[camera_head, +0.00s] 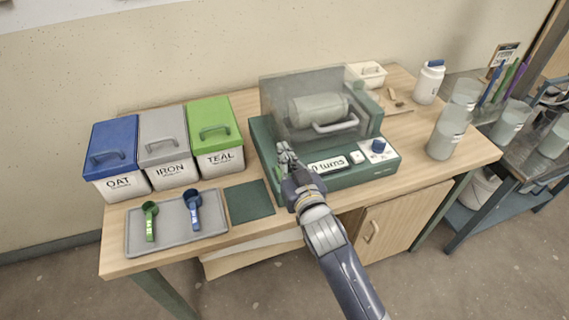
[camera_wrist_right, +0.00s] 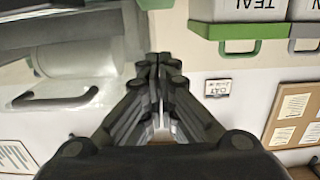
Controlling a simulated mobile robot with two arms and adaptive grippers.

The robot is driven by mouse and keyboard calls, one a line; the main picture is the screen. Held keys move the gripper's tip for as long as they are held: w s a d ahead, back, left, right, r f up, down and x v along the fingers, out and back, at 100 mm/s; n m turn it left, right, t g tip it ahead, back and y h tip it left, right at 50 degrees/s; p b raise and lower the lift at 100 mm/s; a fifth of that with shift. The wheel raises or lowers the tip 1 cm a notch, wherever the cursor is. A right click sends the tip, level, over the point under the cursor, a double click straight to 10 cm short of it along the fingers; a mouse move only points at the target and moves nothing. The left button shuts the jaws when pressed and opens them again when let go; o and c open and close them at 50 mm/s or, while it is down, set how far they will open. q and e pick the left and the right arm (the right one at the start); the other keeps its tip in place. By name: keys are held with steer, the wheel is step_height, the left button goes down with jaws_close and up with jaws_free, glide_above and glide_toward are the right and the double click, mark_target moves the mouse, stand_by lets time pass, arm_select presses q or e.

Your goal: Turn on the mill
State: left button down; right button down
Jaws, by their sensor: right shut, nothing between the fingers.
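The mill (camera_head: 262,150) is a green machine in the middle of the table. A clear hood (camera_head: 275,88) with a pale handle (camera_head: 336,126) shows over a pale jar (camera_head: 316,108), which lies on its side. My right gripper (camera_head: 284,153) is shut and empty, above the front left of the mill, left of the display. It also shows shut in the wrist view (camera_wrist_right: 156,65). My left gripper is out of view.
Blue OAT (camera_head: 118,182), grey IRON (camera_head: 167,170) and green TEAL (camera_head: 218,160) bins stand left of the mill. A grey tray (camera_head: 172,240) holds a green scoop (camera_head: 150,220) and a blue scoop (camera_head: 193,208). Clear containers (camera_head: 447,138) and a white jar (camera_head: 428,84) stand right.

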steer(key=shift+w+f, duration=0.1)
steer(key=shift+f, duration=1.7)
